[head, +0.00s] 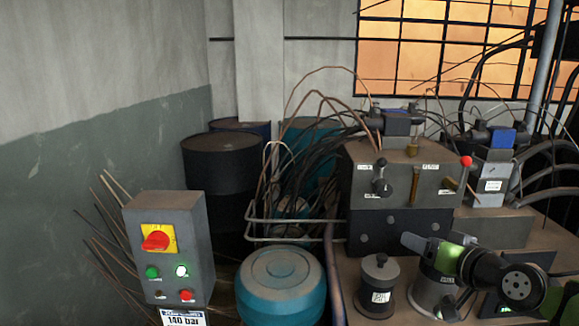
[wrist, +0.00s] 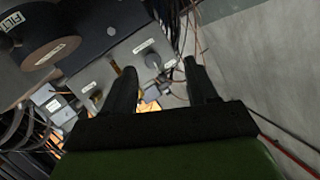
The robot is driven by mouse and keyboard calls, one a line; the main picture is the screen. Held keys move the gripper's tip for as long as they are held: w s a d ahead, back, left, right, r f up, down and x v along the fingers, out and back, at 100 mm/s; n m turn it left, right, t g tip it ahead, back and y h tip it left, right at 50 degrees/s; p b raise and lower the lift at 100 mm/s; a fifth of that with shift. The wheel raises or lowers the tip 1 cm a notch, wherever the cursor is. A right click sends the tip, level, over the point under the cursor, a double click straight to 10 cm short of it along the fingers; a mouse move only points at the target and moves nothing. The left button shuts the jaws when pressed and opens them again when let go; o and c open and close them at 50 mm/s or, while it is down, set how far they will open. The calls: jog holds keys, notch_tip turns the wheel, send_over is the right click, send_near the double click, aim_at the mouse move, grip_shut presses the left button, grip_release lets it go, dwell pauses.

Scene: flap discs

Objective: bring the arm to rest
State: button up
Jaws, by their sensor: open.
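My gripper (wrist: 160,84) shows in the wrist view with its two dark fingers spread apart. Nothing is held between the fingers. Beyond them, at a distance, is the grey valve block (wrist: 150,48) with its lever and labels. In the head view, green and black parts of my arm (head: 500,276) show at the lower right, in front of the bench. I cannot make out the fingertips clearly in the head view.
A grey control box (head: 168,215) with a red switch stands at the left. A blue drum (head: 281,288) is at the lower middle. The valve block (head: 437,184) and a dark canister (head: 380,285) stand near my arm. Cables and hoses hang around the block.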

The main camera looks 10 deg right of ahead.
jog(key=s+a+f+n+g+h, duration=0.1)
jog(key=s+a+f+g, duration=0.15)
jog(key=s+a, duration=0.4)
jog(key=s+a+f+n+g, duration=0.2)
jog(key=s+a+g, duration=0.1)
jog(key=a, duration=0.7)
jog(key=s+f+g+h, duration=0.1)
jog(key=s+f+g, duration=0.1)
jog(key=s, duration=0.7)
jog(key=s+f+g+h, duration=0.1)
jog(key=s+f+g, duration=0.15)
jog(key=s, duration=0.65)
notch_tip(320, 180, up, 17)
jog(key=t+p, duration=0.1)
jog(key=p, duration=1.5)
jog(key=shift+w+a+m+p, duration=0.35)
jog(key=shift+m+p, duration=0.05)
jog(key=shift+f, duration=0.1)
